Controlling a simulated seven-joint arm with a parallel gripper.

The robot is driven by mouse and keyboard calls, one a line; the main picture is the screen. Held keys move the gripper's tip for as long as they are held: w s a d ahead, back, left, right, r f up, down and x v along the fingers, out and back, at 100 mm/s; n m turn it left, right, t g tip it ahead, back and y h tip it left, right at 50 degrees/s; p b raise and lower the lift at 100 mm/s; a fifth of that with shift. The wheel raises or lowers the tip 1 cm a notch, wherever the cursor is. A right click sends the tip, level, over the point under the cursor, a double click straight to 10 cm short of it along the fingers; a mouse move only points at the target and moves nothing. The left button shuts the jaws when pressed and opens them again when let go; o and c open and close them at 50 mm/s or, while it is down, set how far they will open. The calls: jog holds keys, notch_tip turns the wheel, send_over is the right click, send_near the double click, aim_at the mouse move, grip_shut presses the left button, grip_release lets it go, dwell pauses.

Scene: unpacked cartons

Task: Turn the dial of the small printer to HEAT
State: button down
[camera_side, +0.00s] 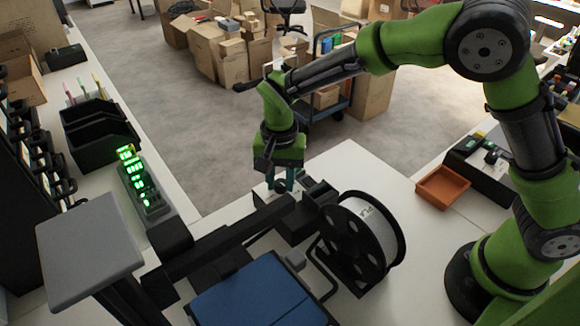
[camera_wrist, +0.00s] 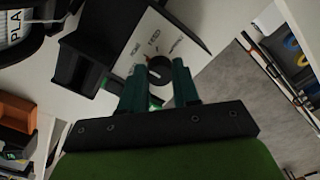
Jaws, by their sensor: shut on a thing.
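The small printer's pale sloped panel (camera_wrist: 187,40) shows in the wrist view, with a round black dial (camera_wrist: 159,68) near its lower edge. Several labels are printed around the dial; one at the top appears to read FEED, and the others are too small to read surely. My gripper (camera_wrist: 158,78) has its two teal fingers on either side of the dial and is shut on it. In the side view my gripper (camera_side: 281,182) points down at the printer's pale panel (camera_side: 262,190), at its far edge. The dial is hidden there by the fingers.
A spool marked PLA (camera_side: 372,232) and a blue plate (camera_side: 258,295) are close to the panel. A grey plate (camera_side: 90,250) stands at front left. An orange tray (camera_side: 443,187) lies at right. Some bare white tabletop (camera_side: 350,165) lies behind the spool.

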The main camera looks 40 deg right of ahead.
aim_at(280, 182)
jog(key=n, duration=0.4)
jog(key=shift+r+n, duration=0.1)
jog(key=shift+n, duration=2.1)
jog(key=c, duration=0.8)
grip_release()
notch_tip(280, 182, up, 17)
jog(key=shift+f, duration=0.1)
